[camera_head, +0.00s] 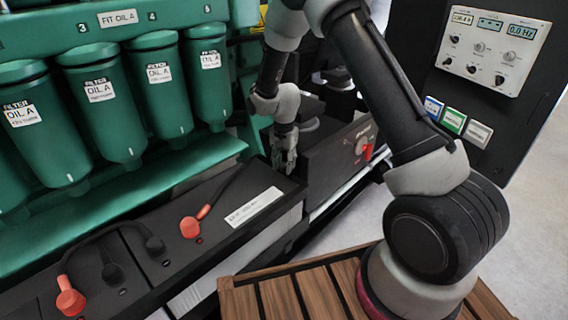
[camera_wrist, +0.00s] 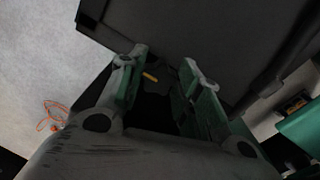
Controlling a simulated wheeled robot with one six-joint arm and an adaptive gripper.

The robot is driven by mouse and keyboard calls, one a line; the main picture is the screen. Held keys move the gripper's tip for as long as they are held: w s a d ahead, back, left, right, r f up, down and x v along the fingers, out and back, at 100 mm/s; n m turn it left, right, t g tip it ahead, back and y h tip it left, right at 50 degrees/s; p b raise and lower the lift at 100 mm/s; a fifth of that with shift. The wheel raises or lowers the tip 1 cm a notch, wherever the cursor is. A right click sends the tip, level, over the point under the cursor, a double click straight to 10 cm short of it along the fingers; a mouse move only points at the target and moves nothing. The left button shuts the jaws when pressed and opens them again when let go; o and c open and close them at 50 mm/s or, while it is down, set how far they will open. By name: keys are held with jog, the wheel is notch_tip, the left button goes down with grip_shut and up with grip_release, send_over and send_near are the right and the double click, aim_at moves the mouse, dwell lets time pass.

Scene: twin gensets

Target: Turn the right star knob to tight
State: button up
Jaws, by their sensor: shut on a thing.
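My gripper (camera_head: 284,158) is low beside the black boxes in the head view, with its fingers pointing down. In the wrist view my gripper (camera_wrist: 163,62) has its two green-padded fingers on either side of a dark, lobed thing that looks like the star knob (camera_wrist: 158,84). An orange mark shows on or beside it. The fingers are shut on it, though the contact is in shadow. In the head view I cannot make out the knob; my gripper and the black casing hide it.
Green oil filters (camera_head: 93,91) hang at the left. Black battery boxes with red terminals (camera_head: 190,228) lie in front. A red-handled switch (camera_head: 367,151) is right of my gripper. A control panel (camera_head: 493,45) stands at the upper right. Grey floor (camera_head: 345,232) is clear.

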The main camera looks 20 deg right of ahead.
aim_at(284, 165)
jog(key=o, duration=1)
jog(key=shift+o, duration=0.2)
notch_tip(284, 165, up, 12)
